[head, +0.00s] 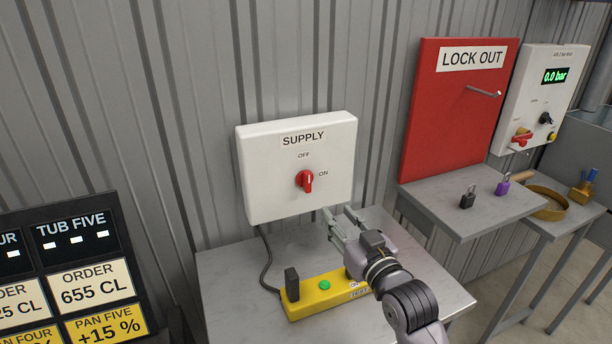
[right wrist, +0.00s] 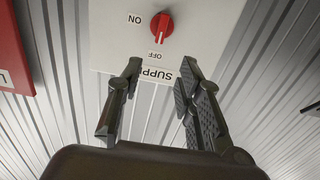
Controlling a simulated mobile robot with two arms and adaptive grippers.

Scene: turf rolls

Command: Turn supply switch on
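The supply switch is a red knob (head: 305,181) on a white box (head: 262,196) labelled SUPPLY on the corrugated wall. OFF is printed above the knob and ON to its right. The knob stands upright, with its white mark toward OFF. In the right wrist view the box appears upside down, and the knob (right wrist: 161,27) lies beyond the fingers with its mark toward OFF. My right gripper (head: 340,221) is open and empty, below and right of the knob, apart from it; its spread fingers also show in the right wrist view (right wrist: 160,68). My left gripper is not in view.
A grey table (head: 225,272) below holds a yellow control box (head: 315,306) with a green button. On the right are a red LOCK OUT board (head: 440,125), a side table with padlocks (head: 467,198) and a pressure panel (head: 530,100). An order board (head: 75,268) stands left.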

